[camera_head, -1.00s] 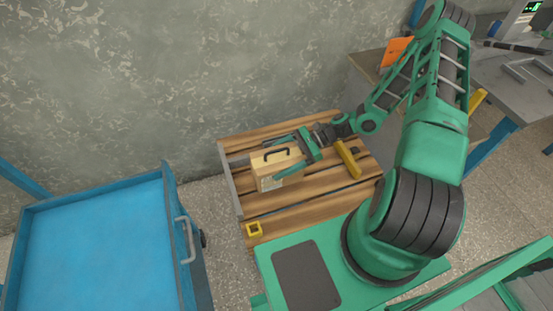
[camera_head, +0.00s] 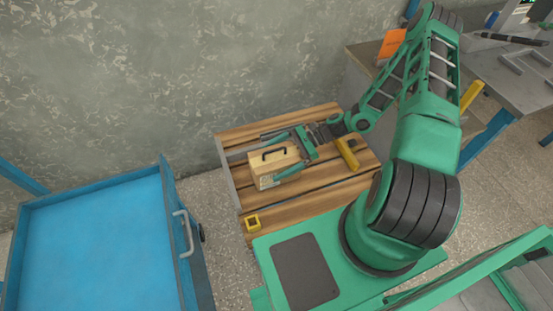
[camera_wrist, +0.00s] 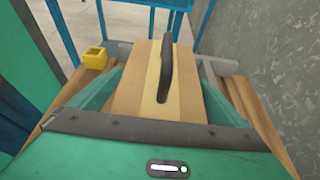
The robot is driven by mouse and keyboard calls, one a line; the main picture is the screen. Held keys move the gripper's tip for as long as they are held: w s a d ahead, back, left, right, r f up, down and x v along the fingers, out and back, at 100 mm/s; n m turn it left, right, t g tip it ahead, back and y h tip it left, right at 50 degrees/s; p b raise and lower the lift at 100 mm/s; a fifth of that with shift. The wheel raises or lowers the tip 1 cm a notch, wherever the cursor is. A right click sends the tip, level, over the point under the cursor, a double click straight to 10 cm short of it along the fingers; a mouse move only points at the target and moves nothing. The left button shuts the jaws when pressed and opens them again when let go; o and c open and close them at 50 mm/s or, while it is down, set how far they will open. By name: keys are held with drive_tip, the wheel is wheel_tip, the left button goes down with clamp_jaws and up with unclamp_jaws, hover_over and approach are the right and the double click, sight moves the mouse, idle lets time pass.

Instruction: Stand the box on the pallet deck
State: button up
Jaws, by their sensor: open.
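The box (camera_head: 270,165) is pale wood with a dark handle on top. It stands upright on the slatted wooden pallet deck (camera_head: 290,201), near its left side. My gripper (camera_head: 285,155) is open around the box, with one green finger on each side of it. In the wrist view the box (camera_wrist: 140,90) lies between the two fingers, with the handle facing up; small gaps seem to show beside it, though contact is hard to tell. The box's underside is hidden.
A small yellow square piece (camera_head: 252,223) sits at the deck's front left corner and a yellow bar (camera_head: 347,153) lies on its right part. A blue cart (camera_head: 95,240) stands to the left. A mottled wall (camera_head: 200,70) rises behind the deck.

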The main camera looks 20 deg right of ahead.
drive_tip(key=shift+r, duration=0.1)
drive_tip(key=v, duration=1.2)
drive_tip(key=s+d+r+n+g+h, duration=0.3)
drive_tip(key=s+d+r+n+h, duration=0.25)
drive_tip(key=r, duration=0.45)
drive_tip(key=s+d+r+n+t+h, duration=0.1)
drive_tip(key=s+d+r+n+h, duration=0.1)
drive_tip(key=s+r, duration=0.7)
drive_tip(key=s+d+r+n+t+h, duration=0.2)
drive_tip(key=s+r+n+h, duration=0.2)
drive_tip(key=s+r, duration=0.5)
wheel_tip(320, 180, up, 5)
drive_tip(key=shift+f+h, duration=0.1)
drive_tip(key=shift+h, duration=0.75)
drive_tip(key=shift+w+d, duration=0.1)
